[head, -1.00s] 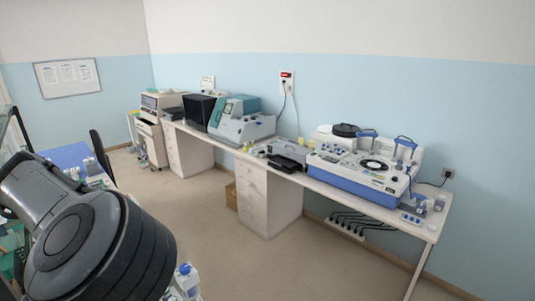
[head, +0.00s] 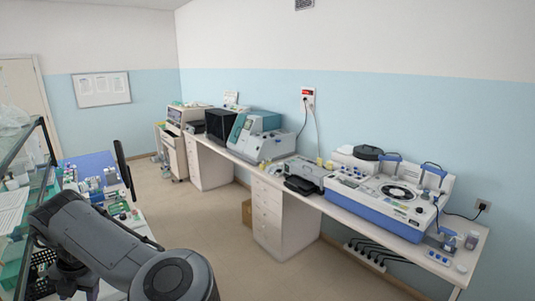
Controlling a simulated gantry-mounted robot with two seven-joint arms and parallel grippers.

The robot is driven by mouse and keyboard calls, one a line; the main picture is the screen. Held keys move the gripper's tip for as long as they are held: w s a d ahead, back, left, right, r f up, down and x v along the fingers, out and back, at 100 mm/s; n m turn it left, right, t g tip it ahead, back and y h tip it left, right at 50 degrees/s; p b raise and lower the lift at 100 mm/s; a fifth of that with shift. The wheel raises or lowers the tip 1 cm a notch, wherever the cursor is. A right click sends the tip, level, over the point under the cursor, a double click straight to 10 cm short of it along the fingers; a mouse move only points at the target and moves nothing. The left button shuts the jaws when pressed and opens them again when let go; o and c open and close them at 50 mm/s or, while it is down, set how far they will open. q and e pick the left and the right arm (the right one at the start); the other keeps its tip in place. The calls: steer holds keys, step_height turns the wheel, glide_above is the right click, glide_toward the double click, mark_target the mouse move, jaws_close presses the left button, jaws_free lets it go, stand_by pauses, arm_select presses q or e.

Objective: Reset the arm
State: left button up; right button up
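One dark grey arm of mine (head: 110,245) comes in from the lower left of the head view. It is bent, with a large round joint at the bottom edge. I cannot tell which of my arms it is. Neither gripper's fingers show, so I see nothing held.
A bench at the left holds a blue mat (head: 92,163) and small items, beside a glass-fronted shelf (head: 22,160). A long white bench along the wall carries a blue and white machine (head: 385,205) and a teal and grey machine (head: 252,135). The floor (head: 195,210) between is clear.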

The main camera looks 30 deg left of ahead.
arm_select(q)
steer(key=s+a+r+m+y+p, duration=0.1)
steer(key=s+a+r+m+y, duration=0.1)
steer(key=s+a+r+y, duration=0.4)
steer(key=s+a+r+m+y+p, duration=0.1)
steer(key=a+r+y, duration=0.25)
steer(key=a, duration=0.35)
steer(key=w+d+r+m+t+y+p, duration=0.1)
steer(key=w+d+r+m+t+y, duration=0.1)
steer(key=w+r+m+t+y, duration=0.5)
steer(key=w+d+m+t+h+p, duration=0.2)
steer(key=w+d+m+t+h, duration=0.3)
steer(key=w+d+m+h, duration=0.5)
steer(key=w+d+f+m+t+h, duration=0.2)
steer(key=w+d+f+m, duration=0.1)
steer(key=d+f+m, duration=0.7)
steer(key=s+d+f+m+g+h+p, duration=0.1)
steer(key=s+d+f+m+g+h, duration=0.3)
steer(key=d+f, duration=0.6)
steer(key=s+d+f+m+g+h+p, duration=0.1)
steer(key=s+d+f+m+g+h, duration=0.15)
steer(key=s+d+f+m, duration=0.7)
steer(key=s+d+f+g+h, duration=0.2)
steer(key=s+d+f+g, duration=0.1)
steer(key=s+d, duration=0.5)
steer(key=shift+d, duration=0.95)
